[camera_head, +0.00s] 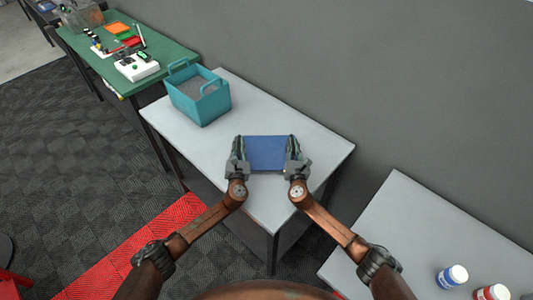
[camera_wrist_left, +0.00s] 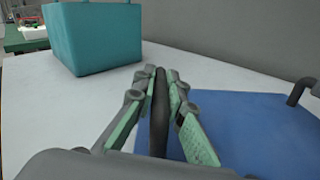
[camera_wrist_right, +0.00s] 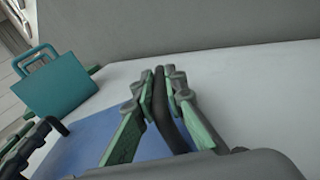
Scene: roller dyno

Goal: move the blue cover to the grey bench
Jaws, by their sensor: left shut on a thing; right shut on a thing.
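The blue cover (camera_head: 267,152) is a flat blue panel over the grey bench (camera_head: 310,145), between my two grippers. It also shows in the left wrist view (camera_wrist_left: 250,125) and the right wrist view (camera_wrist_right: 95,140). My left gripper (camera_head: 237,147) is shut on a dark handle (camera_wrist_left: 158,115) at the cover's left side. My right gripper (camera_head: 294,147) is shut on a dark handle (camera_wrist_right: 165,105) at its right side. The cover looks level and low; I cannot tell whether it touches the bench top.
A teal basket (camera_head: 200,103) stands on the same bench, left of the cover. A green table (camera_head: 170,55) with several small items is further left. Another grey table (camera_head: 410,225) holds bottles (camera_head: 452,276) at lower right. The bench's right end is bare.

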